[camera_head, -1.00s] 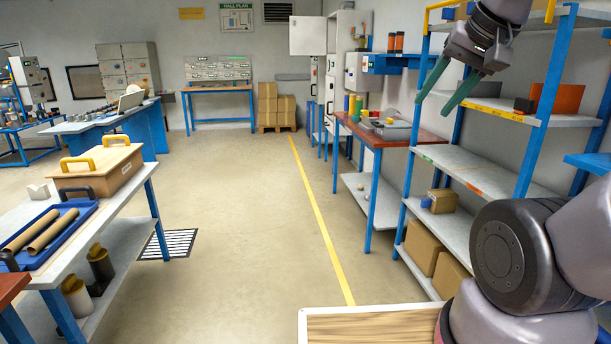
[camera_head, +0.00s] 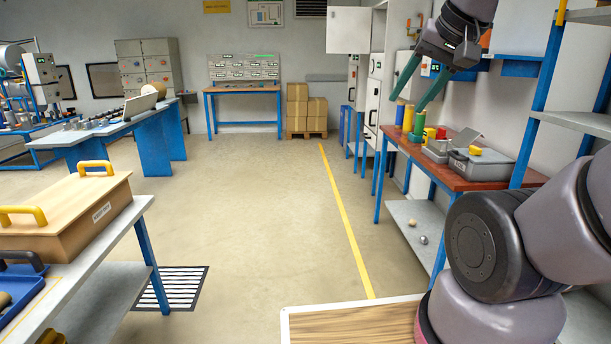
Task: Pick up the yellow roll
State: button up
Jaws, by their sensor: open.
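Several upright yellow and green rolls stand on the red-brown bench top, at its far left end. A yellow roll (camera_head: 400,113) is at the left, and another yellowish roll (camera_head: 408,120) stands beside it. A yellow piece with green below it (camera_head: 419,124) stands just right of them. My gripper (camera_head: 405,107) is open and empty, with its two green fingers pointing down. In the picture its fingertips overlap the rolls, partly hiding them, but it seems to be much nearer to me than the bench.
The bench (camera_head: 478,184) also holds grey cases (camera_head: 481,166), a small yellow piece (camera_head: 475,150) and a red piece (camera_head: 441,133). A blue-post shelf (camera_head: 544,90) stands at the right. A table with a wooden box (camera_head: 75,218) is at the left. The floor between (camera_head: 255,220) is clear.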

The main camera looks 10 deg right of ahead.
aim_at(410, 111)
jog(key=i, duration=2.1)
jog(key=i+z, duration=0.25)
jog(key=i, duration=0.2)
jog(key=i+j+z, duration=0.2)
jog(key=i, duration=0.25)
jog(key=i+j+z, duration=0.25)
jog(key=i, duration=0.15)
jog(key=i+j+z, duration=0.2)
jog(key=i, duration=0.2)
jog(key=i+j+z, duration=0.45)
jog(key=i+j, duration=0.05)
jog(key=j, duration=0.05)
